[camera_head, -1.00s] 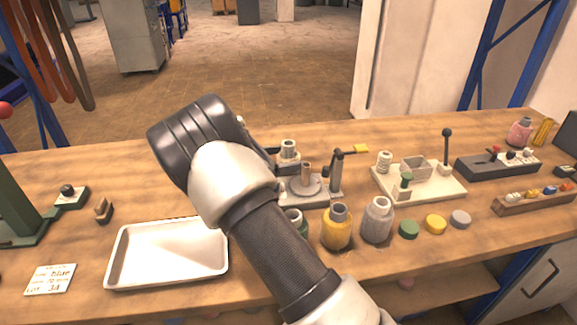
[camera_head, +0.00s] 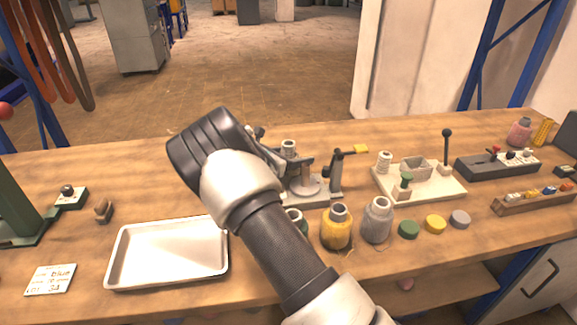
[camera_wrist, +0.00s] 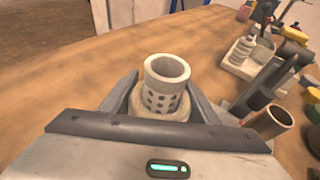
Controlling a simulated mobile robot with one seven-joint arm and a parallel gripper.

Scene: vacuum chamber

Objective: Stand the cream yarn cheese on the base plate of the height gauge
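The cream yarn cheese (camera_head: 289,146), a pale perforated tube with yarn around its lower part, stands upright behind my gripper in the head view. In the wrist view the cheese (camera_wrist: 166,85) is between my two fingers (camera_wrist: 162,88), which look open around it; contact is unclear. In the head view my arm hides most of my gripper. What looks like the height gauge (camera_head: 335,170), with a dark upright and a grey base plate (camera_head: 322,203), is just right of my gripper. A round disc sits on its plate, partly hidden. A brown tube (camera_wrist: 272,120) shows at right in the wrist view.
A white tray (camera_head: 115,262) and a label card lie at left. A cream fixture (camera_head: 440,190) with a black-knobbed lever is at right. The table behind my gripper is clear.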

